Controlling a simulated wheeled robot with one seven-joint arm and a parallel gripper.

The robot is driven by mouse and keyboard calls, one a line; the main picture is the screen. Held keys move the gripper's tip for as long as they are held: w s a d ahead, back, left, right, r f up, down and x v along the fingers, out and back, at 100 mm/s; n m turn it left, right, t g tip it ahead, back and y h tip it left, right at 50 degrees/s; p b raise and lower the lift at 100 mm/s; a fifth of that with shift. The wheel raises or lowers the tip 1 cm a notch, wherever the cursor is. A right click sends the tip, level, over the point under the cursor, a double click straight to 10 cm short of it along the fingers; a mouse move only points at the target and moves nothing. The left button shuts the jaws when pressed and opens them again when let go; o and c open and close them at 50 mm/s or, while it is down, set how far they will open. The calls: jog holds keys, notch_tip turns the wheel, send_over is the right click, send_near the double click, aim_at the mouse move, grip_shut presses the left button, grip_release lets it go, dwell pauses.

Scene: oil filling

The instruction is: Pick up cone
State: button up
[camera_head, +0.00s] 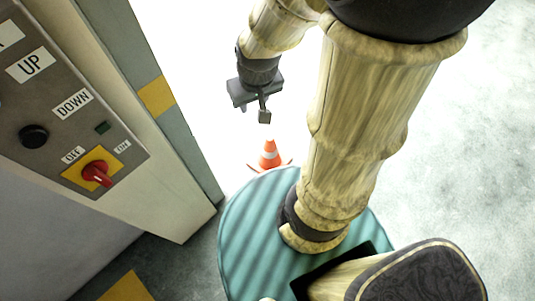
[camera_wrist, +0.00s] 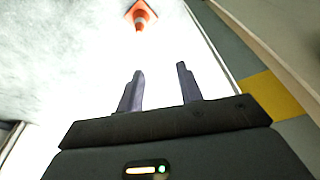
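An orange cone (camera_head: 269,154) with a white band stands upright on the bright floor, just beyond the edge of my round teal base in the head view. In the wrist view the cone (camera_wrist: 140,17) is at the top, ahead of the fingers and apart from them. My gripper (camera_head: 264,108) is above the floor, a little higher in the picture than the cone. In the wrist view my gripper (camera_wrist: 160,88) has its two fingers spread with nothing between them.
A grey control panel (camera_head: 60,110) with UP and DOWN labels, a black button and a red switch (camera_head: 97,174) stands at the left. A post with a yellow band (camera_head: 157,96) is beside it. Open floor (camera_head: 470,130) lies at the right.

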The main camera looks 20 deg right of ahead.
jog(key=shift+o, duration=0.4)
jog(key=shift+s, duration=0.1)
